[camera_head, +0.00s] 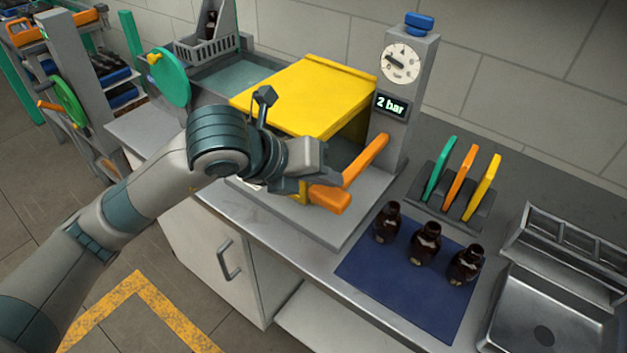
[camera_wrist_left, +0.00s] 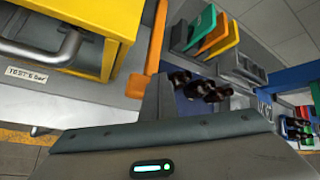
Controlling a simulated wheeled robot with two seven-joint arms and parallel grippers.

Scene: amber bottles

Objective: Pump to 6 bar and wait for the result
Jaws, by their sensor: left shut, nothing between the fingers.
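The pressure station has a yellow cover (camera_head: 305,92), a round gauge (camera_head: 401,63), and a display (camera_head: 390,104) reading "2 bar". A blue button (camera_head: 420,21) tops its grey column. An orange lever (camera_head: 365,160) slopes down to an orange grip (camera_head: 330,199) at the front. My left gripper (camera_head: 318,183) is shut and empty beside this grip; I cannot tell whether they touch. In the left wrist view, the gripper finger (camera_wrist_left: 156,100) is close to the lever's grip (camera_wrist_left: 135,86). A label (camera_wrist_left: 26,74) reads roughly "TEST 6 bar". My right gripper is not seen.
Three dark bottles (camera_head: 425,243) stand on a blue mat (camera_head: 395,293). Green, orange and yellow plates (camera_head: 459,176) stand in a rack behind. A steel sink (camera_head: 550,315) is at right. A green wheel (camera_head: 170,78) is at left. The mat's front is clear.

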